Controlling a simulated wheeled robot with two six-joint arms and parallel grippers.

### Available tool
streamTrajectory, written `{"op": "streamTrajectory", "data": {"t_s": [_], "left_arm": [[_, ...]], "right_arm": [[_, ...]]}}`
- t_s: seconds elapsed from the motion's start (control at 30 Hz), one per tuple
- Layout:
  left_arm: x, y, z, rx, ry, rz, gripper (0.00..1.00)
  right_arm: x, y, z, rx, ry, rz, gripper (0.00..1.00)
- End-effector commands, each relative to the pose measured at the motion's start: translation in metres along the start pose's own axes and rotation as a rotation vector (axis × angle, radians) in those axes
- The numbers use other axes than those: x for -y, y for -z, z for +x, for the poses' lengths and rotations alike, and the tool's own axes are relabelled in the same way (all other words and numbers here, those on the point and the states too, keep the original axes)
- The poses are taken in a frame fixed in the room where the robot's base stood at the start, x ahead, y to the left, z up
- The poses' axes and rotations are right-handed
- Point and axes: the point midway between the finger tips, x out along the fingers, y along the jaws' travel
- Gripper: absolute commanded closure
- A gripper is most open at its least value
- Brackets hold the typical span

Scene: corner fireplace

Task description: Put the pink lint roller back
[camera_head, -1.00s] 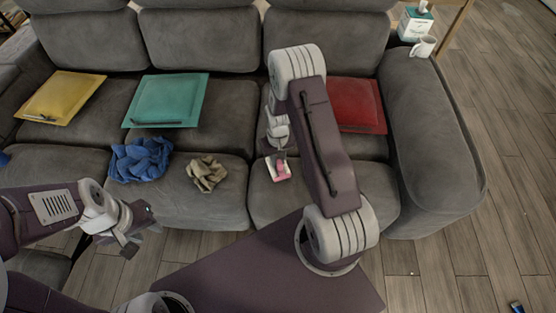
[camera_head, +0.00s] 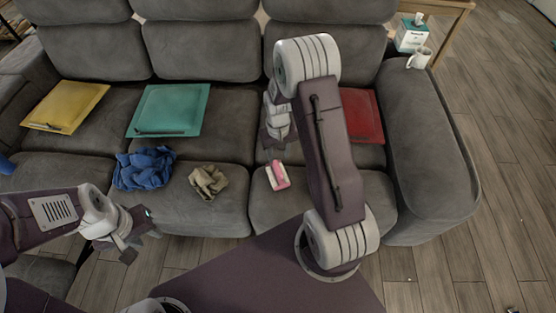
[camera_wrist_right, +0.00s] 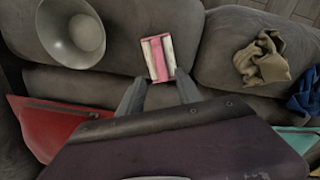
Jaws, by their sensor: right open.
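The pink and white lint roller (camera_head: 278,177) lies on the front of the right sofa seat. It also shows in the right wrist view (camera_wrist_right: 157,58), just beyond the fingertips. My right gripper (camera_head: 274,153) is above and behind it, partly hidden by my own arm in the head view. In the right wrist view my right gripper (camera_wrist_right: 158,84) has its two fingers spread, with nothing between them. My left gripper (camera_head: 140,238) hangs in front of the sofa at the left, with no object seen in it; its jaw gap is unclear.
A mug (camera_head: 419,58) sits on the right armrest near a tissue box (camera_head: 411,34).

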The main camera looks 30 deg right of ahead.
Motion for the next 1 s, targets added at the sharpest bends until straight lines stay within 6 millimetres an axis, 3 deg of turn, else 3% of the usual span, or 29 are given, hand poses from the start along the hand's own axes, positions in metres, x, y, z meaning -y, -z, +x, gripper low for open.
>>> {"op": "streamTrajectory", "data": {"t_s": [0.1, 0.33, 0.43, 0.5, 0.7, 0.8, 1.0], "left_arm": [[0.0, 0.001, -0.005, 0.0, 0.0, 0.0, 0.64], [0.0, 0.0, -0.005, 0.0, 0.0, 0.0, 0.64], [0.0, 0.0, -0.005, 0.0, 0.0, 0.0, 0.64], [0.0, 0.001, -0.004, 0.0, 0.0, 0.0, 0.64], [0.0, 0.0, -0.004, 0.0, 0.0, 0.0, 0.64], [0.0, 0.0, -0.004, 0.0, 0.0, 0.0, 0.64], [0.0, 0.001, -0.004, 0.0, 0.0, 0.0, 0.64]], "right_arm": [[0.0, 0.0, -0.014, -0.001, 0.0, 0.0, 0.59], [0.006, -0.006, -0.028, -0.009, 0.001, -0.01, 0.59], [0.024, -0.033, -0.061, -0.036, 0.005, -0.044, 0.59], [0.037, -0.062, -0.084, -0.057, 0.01, -0.073, 0.59], [0.054, -0.127, -0.114, -0.098, 0.023, -0.128, 0.59], [0.055, -0.138, -0.116, -0.102, 0.025, -0.135, 0.59], [0.055, -0.139, -0.116, -0.101, 0.025, -0.134, 0.59]]}}
